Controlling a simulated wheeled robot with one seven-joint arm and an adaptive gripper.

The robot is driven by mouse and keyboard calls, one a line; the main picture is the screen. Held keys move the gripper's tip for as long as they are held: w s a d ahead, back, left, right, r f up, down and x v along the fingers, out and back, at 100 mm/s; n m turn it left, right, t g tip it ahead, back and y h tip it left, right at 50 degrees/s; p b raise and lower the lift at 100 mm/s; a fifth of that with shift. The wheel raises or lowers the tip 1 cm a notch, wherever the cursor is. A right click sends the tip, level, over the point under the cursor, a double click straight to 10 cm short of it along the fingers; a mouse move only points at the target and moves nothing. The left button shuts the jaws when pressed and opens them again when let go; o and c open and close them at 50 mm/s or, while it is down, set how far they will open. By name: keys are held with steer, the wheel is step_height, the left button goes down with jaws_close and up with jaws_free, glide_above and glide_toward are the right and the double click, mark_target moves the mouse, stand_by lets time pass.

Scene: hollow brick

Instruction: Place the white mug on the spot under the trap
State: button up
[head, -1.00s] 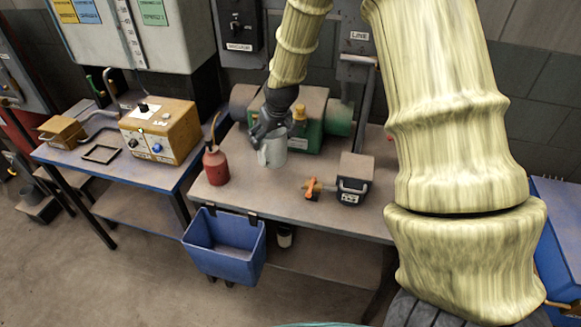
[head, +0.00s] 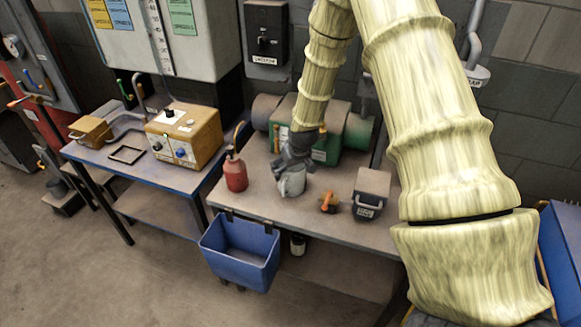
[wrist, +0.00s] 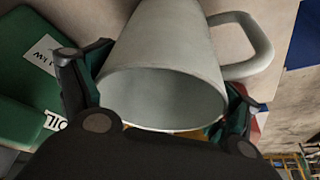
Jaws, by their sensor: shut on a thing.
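The white mug (head: 291,184) is in my gripper (head: 295,163), over the front middle of the right bench. In the wrist view, the mug (wrist: 165,45) sits between the two fingers of my gripper (wrist: 160,100), its open mouth towards the camera and its handle to the right. I cannot tell whether its base touches the bench. A black square outline (head: 127,155) lies on the left bench, below a bent grey pipe (head: 140,92). No label shows which thing is the trap or which mark is the spot.
A red oil can (head: 235,174) stands left of the mug. An orange-handled valve (head: 328,203) and a dark box (head: 370,192) are to its right. A green machine (head: 325,140) is behind. A tan control box (head: 184,137) stands on the left bench. A blue bin (head: 240,252) hangs in front.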

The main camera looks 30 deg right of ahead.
steer(key=shift+f, duration=0.2)
steer(key=o, duration=1.1)
steer(key=shift+c, duration=0.2)
steer(key=shift+r, duration=0.3)
